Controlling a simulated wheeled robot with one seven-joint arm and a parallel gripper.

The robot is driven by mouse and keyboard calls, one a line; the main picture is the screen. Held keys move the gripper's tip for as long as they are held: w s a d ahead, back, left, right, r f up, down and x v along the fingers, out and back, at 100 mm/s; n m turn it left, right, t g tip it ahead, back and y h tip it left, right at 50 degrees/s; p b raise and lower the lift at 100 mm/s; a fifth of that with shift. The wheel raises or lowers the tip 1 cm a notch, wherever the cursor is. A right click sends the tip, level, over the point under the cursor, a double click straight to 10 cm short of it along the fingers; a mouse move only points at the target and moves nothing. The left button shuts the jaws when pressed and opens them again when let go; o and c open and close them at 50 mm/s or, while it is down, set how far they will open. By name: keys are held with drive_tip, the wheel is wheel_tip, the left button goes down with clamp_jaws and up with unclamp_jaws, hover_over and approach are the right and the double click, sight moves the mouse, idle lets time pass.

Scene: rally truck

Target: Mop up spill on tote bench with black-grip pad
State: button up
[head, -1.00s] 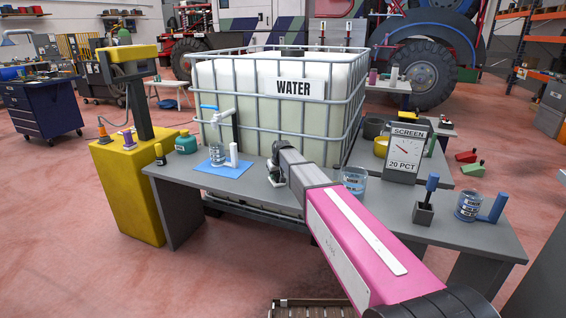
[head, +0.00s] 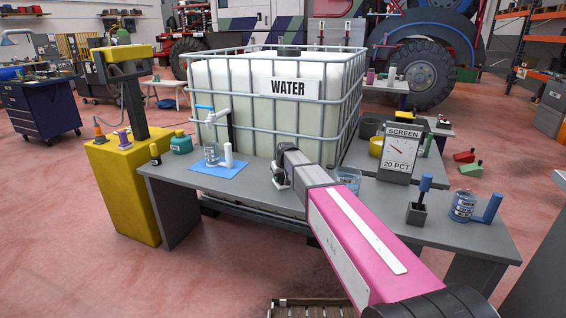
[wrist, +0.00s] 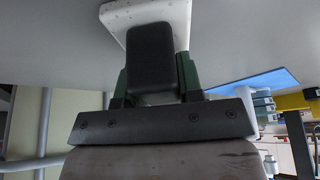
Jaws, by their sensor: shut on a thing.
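My gripper (wrist: 150,75) is shut on the black grip (wrist: 152,60) of a pad, with a green finger on each side. The pad's pale, speckled face (wrist: 150,18) shows beyond the grip in the wrist view, against the grey bench surface. In the head view my gripper (head: 281,178) is at the middle of the grey tote bench (head: 240,196), in front of the water tote (head: 270,100). The pad is mostly hidden there by my arm. I cannot tell whether it touches the bench. No spill can be made out.
A blue mat (head: 232,173) with a clear container and white cylinder lies left of my gripper. A beaker (head: 349,180) stands close on the right. Further right are the screen gauge (head: 398,150), a black holder (head: 417,213) and a labelled jar (head: 462,206).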

drive_tip(key=shift+r, duration=4.05)
